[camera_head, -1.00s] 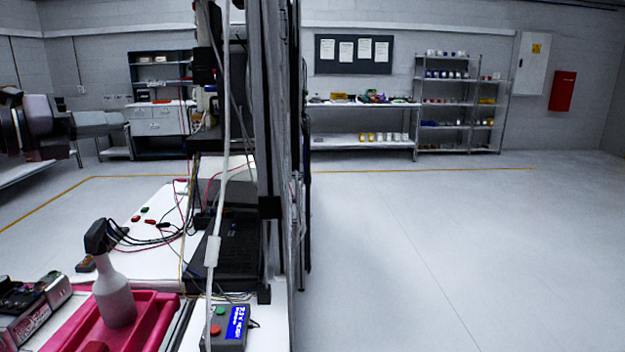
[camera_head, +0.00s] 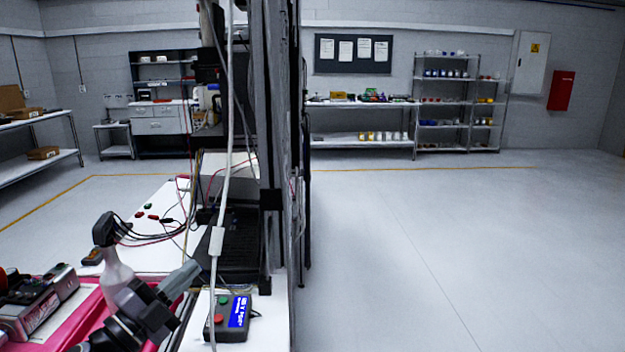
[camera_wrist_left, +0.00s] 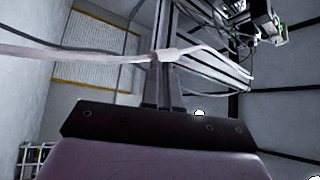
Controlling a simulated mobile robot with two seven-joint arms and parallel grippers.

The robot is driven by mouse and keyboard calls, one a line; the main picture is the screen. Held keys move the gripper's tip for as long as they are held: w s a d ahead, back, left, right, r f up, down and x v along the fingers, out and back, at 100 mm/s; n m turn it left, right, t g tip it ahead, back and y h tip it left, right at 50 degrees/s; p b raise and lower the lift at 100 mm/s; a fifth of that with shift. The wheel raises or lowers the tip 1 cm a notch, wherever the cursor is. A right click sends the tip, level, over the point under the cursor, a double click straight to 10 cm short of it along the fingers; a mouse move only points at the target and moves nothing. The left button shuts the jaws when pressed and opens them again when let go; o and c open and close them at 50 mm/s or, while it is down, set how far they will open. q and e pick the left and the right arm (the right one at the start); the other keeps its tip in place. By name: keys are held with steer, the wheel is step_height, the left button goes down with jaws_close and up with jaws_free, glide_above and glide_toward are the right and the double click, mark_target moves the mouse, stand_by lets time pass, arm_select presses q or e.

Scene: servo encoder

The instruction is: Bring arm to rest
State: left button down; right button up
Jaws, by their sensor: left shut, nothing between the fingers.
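My left gripper (camera_head: 188,274) reaches in from the bottom left of the head view. Its dark body is in front of the lower part of the spray bottle, and its grey fingers point up and right. The fingers are together with nothing between them. In the left wrist view the dark gripper mount (camera_wrist_left: 150,130) spans the lower middle, with the narrow fingers above it. My right gripper is in neither view.
A white spray bottle (camera_head: 117,270) stands in a pink tray (camera_head: 82,322). A control box with a blue screen (camera_head: 227,318), a hanging white cable (camera_head: 222,190) and a dark upright frame (camera_head: 270,120) are close by. The floor (camera_head: 450,260) at right is clear.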

arm_select(q)
steer(key=s+d+f+n+g+y, duration=0.1)
steer(key=s+f+n+g+y, duration=0.2)
steer(key=s+f+n, duration=0.6)
steer(key=s+f+n+g+y, duration=0.4)
steer(key=s+f+n, duration=0.5)
steer(key=s+f, duration=0.9)
step_height(320, 180, down, 4)
steer(key=y, duration=0.2)
steer(key=shift+d+y, duration=0.35)
steer(key=shift+y, duration=0.05)
